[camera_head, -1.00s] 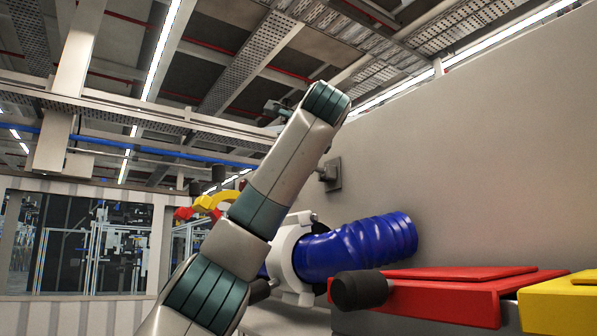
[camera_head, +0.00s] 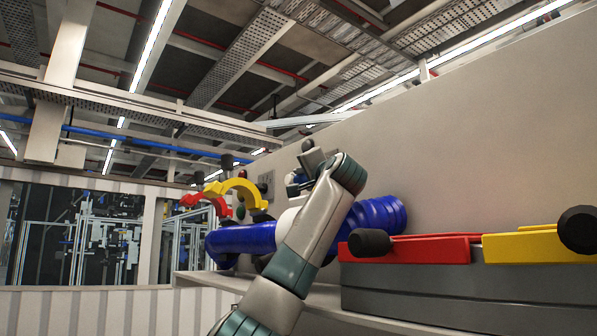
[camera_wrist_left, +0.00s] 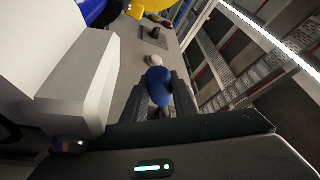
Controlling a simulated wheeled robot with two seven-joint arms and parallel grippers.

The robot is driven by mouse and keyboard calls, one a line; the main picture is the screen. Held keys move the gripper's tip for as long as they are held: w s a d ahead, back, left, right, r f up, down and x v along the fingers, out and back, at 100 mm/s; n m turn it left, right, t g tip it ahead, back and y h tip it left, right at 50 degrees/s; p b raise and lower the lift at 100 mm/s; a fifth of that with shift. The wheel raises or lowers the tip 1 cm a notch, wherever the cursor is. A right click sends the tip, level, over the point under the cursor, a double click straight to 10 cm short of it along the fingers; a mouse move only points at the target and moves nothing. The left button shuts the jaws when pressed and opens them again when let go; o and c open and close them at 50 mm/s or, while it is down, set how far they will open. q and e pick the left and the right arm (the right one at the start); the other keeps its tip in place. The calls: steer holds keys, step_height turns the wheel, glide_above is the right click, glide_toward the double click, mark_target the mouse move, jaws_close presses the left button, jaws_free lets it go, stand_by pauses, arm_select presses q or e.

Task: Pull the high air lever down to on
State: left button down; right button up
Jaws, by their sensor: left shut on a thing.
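My left arm rises from the bottom centre of the head view. Its gripper (camera_head: 302,178) is beside the grey wall, above the blue corrugated hose. In the left wrist view, the two dark fingers of my left gripper (camera_wrist_left: 166,98) are closed around a blue rounded knob (camera_wrist_left: 158,82), which I take to be the grip of the high air lever. A small white round part (camera_wrist_left: 154,60) shows just beyond it. The lever's shaft and its exact angle are hidden by the gripper. My right gripper is not in view.
The blue hose (camera_head: 380,215) runs behind my forearm. Yellow (camera_head: 238,188) and red (camera_head: 205,198) curved clamps stand at left. Red (camera_head: 430,249) and yellow (camera_head: 525,246) handles with black knobs lie at right. The grey wall (camera_head: 480,130) rises behind; the space above the arm is clear.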

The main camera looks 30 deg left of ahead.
arm_select(q)
steer(key=shift+w+f, duration=0.1)
steer(key=shift+f, duration=0.1)
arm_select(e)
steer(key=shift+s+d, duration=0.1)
arm_select(q)
steer(key=shift+n, duration=0.3)
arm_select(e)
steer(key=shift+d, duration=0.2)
arm_select(q)
steer(key=c, duration=1.4)
jaws_free()
steer(key=shift+c, duration=0.2)
steer(key=shift+r, duration=0.15)
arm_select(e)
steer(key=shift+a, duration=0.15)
